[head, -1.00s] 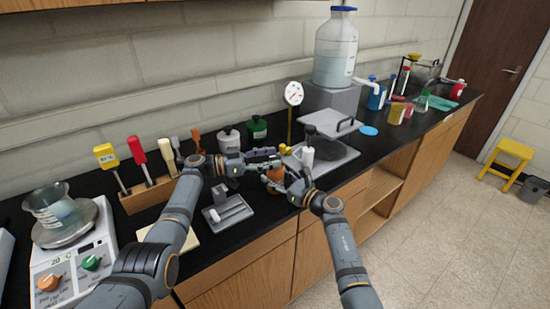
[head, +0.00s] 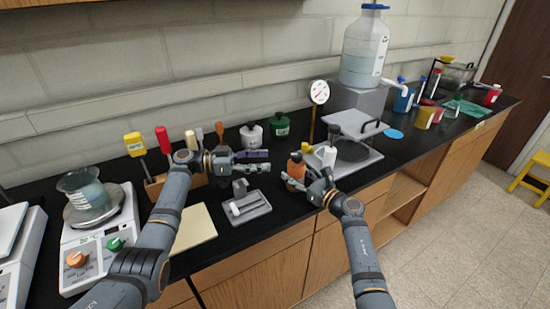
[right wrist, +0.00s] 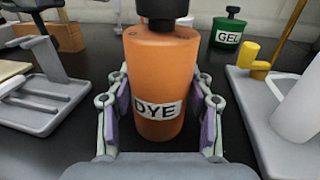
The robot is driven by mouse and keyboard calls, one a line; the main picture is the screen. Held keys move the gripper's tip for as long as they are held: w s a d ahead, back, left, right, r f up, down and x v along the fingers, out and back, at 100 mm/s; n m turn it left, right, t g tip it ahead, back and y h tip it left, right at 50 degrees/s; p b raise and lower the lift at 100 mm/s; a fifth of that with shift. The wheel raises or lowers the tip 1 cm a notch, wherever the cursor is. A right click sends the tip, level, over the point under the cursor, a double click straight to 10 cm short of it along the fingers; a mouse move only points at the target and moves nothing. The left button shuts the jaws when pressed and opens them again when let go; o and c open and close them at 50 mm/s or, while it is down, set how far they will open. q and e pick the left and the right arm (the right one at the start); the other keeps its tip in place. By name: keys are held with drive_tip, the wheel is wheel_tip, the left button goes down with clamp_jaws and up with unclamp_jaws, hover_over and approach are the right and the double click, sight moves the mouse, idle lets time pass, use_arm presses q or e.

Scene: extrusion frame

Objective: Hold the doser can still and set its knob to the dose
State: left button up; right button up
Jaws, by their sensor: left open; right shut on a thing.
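The doser can, an orange cylinder labelled DYE, stands upright on the black bench in the head view (head: 296,169) and fills the middle of the right wrist view (right wrist: 158,75). Its black knob (right wrist: 155,8) is cut off by the top edge of the right wrist view, so its setting cannot be read. My right gripper (head: 296,182) is shut on the can, with a finger on each side of its body. My left gripper (head: 267,161) is open and empty, to the left of the can and apart from it.
A grey tray with a white cylinder (head: 248,207) lies left of the can. A grey plate apparatus (head: 365,165) stands close on the right. White (head: 251,137) and green GEL (head: 280,126) containers stand behind. A scale with a beaker (head: 85,200) is far left.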

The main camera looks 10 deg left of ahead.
use_arm(q)
drive_tip(key=s+d+r+n+y, duration=0.1)
drive_tip(key=s+d+n+y, duration=0.3)
drive_tip(key=s, duration=0.6)
drive_tip(key=n+t, duration=0.2)
drive_tip(key=t, duration=0.7)
approach(293, 159)
drive_tip(key=x, duration=1.1)
drive_tip(key=shift+w+d+f, duration=0.1)
drive_tip(key=shift+w+d, duration=0.1)
